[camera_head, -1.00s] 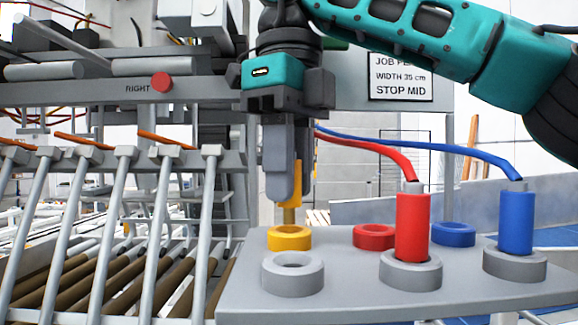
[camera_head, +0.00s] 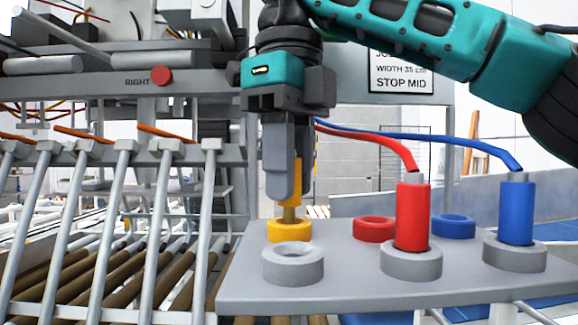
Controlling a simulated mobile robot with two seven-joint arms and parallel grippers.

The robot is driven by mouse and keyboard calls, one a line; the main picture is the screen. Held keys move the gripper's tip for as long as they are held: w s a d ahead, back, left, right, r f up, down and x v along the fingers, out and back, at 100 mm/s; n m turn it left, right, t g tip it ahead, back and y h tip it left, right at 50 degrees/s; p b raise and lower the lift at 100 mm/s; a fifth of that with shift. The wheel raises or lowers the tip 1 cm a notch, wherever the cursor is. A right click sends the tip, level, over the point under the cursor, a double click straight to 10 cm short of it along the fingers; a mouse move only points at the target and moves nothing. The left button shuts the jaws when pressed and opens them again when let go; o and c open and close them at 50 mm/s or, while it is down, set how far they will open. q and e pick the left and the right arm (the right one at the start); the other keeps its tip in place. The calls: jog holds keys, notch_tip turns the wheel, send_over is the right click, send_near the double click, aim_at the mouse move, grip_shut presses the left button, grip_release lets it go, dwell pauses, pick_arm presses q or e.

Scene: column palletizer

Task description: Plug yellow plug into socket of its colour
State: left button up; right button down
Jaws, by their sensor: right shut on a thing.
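My right gripper (camera_head: 283,175) is shut on the yellow plug (camera_head: 297,182), which it holds upright and mostly hides. I cannot tell how deep the tip sits. In front of the yellow socket is an empty grey holder ring (camera_head: 293,268). My left gripper is not in view.
The red plug (camera_head: 412,218) and blue plug (camera_head: 516,212) stand in grey rings with cables trailing behind. The red socket (camera_head: 375,229) and blue socket (camera_head: 453,226) are empty. Grey sloping bars (camera_head: 120,220) and rollers lie left of the panel (camera_head: 350,295). A sign (camera_head: 401,72) stands behind.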

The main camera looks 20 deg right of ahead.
jog(key=shift+f+b, duration=0.4)
jog(key=shift+f, duration=0.3)
dwell(0.9)
jog(key=c, duration=0.8)
grip_release()
jog(key=shift+c, duration=0.2)
